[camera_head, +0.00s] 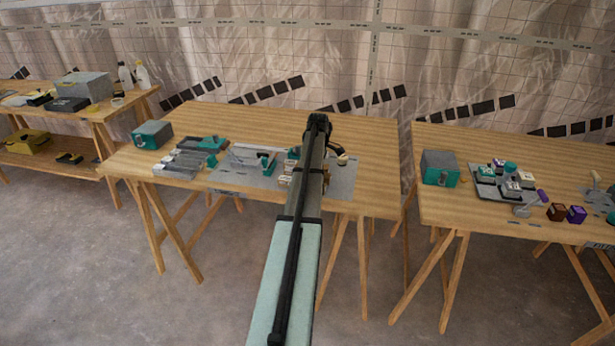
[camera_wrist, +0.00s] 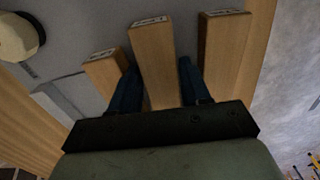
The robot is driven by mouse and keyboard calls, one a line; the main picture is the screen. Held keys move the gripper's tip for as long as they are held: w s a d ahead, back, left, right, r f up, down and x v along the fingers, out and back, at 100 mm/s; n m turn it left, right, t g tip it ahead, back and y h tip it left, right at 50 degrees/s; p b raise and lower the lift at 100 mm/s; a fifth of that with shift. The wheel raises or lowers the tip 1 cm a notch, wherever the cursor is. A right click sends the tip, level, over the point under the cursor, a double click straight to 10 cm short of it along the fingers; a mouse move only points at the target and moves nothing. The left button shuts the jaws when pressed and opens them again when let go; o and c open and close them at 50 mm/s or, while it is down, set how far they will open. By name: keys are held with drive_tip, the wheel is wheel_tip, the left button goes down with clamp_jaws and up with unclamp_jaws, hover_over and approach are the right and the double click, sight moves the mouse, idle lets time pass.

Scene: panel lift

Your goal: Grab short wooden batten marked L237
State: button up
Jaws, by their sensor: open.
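Three wooden battens show side by side in the wrist view: a left batten (camera_wrist: 106,70), a middle batten (camera_wrist: 151,45) and a right batten (camera_wrist: 224,42). Each has a light label with dark marks on its end, too small to read, so I cannot tell which is L237. My gripper (camera_wrist: 158,84) is open, with one dark blue finger on each side of the middle batten. I cannot tell whether the fingers touch it. In the head view my arm covers the gripper, and pale batten ends (camera_head: 286,174) show just left of it.
The battens are by the front edge of the middle wooden table (camera_head: 375,185). A grey mat (camera_head: 232,178) with grey and teal parts lies there. A grey-teal box (camera_head: 152,134) stands at the left. A cream round object (camera_wrist: 18,38) is near the battens. Another table (camera_head: 450,205) stands right.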

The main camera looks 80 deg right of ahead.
drive_tip(key=c, duration=0.7)
drive_tip(key=shift+r, duration=0.1)
drive_tip(key=shift+c, duration=0.2)
